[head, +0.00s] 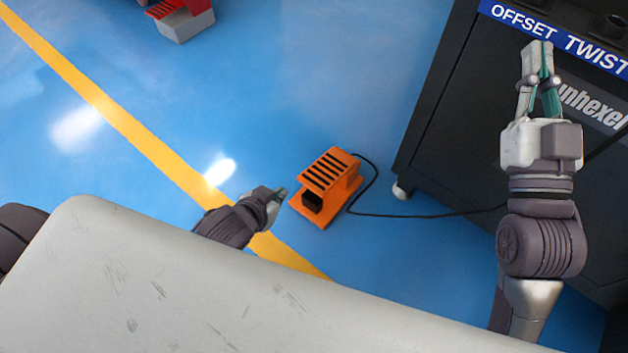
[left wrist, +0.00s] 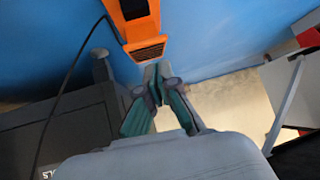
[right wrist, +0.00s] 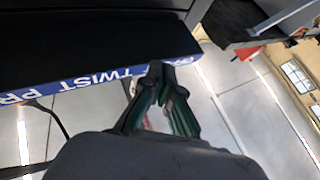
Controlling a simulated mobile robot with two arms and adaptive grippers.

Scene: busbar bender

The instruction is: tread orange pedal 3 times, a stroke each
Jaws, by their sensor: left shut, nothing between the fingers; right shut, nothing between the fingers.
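The orange pedal (head: 327,183) stands on the blue floor, with a slotted sloping top and a dark opening at its near end. It also shows at the top of the left wrist view (left wrist: 140,28). My left gripper (head: 283,191) is shut and empty, low beside the pedal on its left, with a small gap seen in the head view. Its fingers meet just below the pedal in the left wrist view (left wrist: 152,72). My right gripper (head: 537,44) is shut and empty, raised in front of the dark machine; it also shows in the right wrist view (right wrist: 156,68).
A dark machine cabinet (head: 455,120) on casters stands at the right, with a blue label strip (head: 505,14). A black cable (head: 420,215) runs from the pedal to it. A red and grey object (head: 183,20) stands at the far left. Open floor lies beyond the pedal.

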